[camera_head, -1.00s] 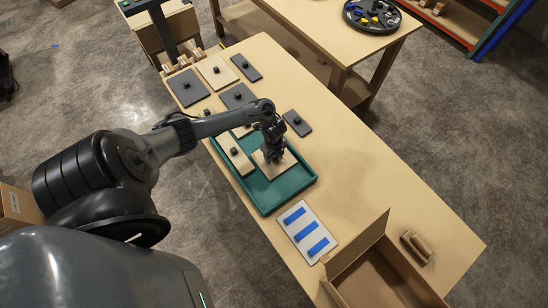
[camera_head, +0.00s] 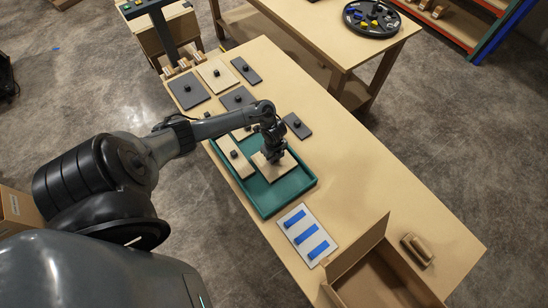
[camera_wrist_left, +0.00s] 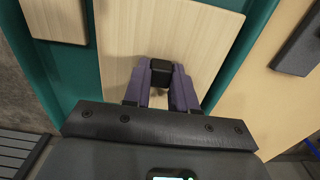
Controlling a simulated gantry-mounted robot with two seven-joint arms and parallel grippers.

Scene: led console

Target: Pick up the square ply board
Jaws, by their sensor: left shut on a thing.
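The square ply board (camera_head: 287,164) is pale wood with a dark knob. In the head view it is at the middle of the green tray (camera_head: 291,196). My left gripper (camera_head: 272,156) points down over the board and is shut on its knob. In the left wrist view the black knob (camera_wrist_left: 161,72) sits between the purple fingers, with the board (camera_wrist_left: 130,30) spread out beyond them. The fingers hide part of the board. I cannot tell whether the board is clear of the tray floor. My right gripper is not in view.
A narrow ply board (camera_head: 235,160) lies close on the left in the tray. Several grey and ply boards with knobs lie farther back. A white card with blue strips (camera_head: 306,235) and an open cardboard box (camera_head: 375,275) are nearer. The table's right side is mostly clear.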

